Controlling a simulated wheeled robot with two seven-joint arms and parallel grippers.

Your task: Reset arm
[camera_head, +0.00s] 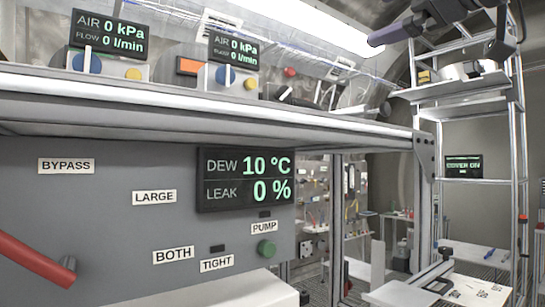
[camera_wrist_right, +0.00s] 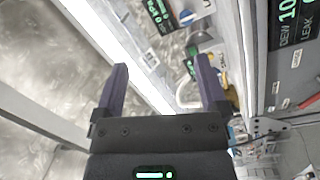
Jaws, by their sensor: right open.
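My right gripper (camera_wrist_right: 162,78) shows in the right wrist view with its two dark purple fingers spread apart and nothing between them. It is raised near the upper shelf, with a lit strip and the panel displays behind it. In the head view, a dark purple-grey part of my right arm (camera_head: 430,18) shows at the top right, high above the panel; its fingertips are not clear there. My left gripper is in neither view.
A grey panel (camera_head: 105,215) with a red lever (camera_head: 35,258), a green button (camera_head: 266,249) and a DEW/LEAK display (camera_head: 246,179) fills the left. A metal shelf (camera_head: 200,110) overhangs it, with knobs and gauges above. A metal rack (camera_head: 522,150) stands at right.

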